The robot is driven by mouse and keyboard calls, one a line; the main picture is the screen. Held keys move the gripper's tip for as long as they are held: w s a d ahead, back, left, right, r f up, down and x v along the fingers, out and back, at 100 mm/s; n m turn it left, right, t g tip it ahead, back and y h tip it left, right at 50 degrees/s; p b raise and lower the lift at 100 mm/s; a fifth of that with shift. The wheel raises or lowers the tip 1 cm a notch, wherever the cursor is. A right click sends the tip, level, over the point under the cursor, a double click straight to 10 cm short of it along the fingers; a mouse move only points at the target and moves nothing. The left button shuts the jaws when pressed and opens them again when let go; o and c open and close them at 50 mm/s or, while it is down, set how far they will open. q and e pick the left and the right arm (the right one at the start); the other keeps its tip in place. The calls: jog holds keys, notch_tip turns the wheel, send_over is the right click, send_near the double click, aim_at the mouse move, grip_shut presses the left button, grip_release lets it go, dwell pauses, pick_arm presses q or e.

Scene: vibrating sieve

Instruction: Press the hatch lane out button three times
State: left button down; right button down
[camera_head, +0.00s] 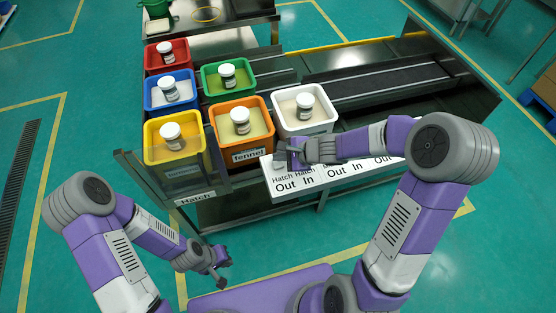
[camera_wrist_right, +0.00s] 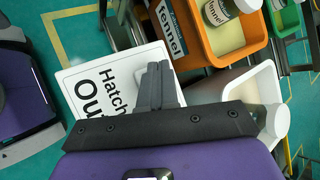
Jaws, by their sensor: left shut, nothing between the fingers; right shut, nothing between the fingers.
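The white button panel (camera_head: 320,179) runs along the front edge of the bench, with "Hatch" labels over "Out" and "In" at its left end, then more "Out" and "In" labels. The hatch out button cannot be made out; my right gripper and arm cover the panel's upper part. My right gripper (camera_head: 283,158) is shut and empty, over the panel's left end just above the hatch labels. In the right wrist view the shut fingers (camera_wrist_right: 160,86) lie over the panel (camera_wrist_right: 100,80) beside the word "Hatch"; contact cannot be told. My left gripper (camera_head: 221,268) is shut and empty, low in front of the bench.
Behind the panel stand a white bin (camera_head: 304,126), an orange fennel bin (camera_head: 247,156), a yellow bin (camera_head: 174,154), and blue, green and red bins, each with a jar. A dark conveyor (camera_head: 390,83) runs behind to the right. Floor at front left is clear.

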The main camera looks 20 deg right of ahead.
aim_at(280, 165)
jog(key=shift+r, duration=0.1)
notch_tip(280, 165, up, 5)
jog(key=p, duration=0.4)
dwell(0.4)
jog(key=shift+f, duration=0.2)
dwell(2.1)
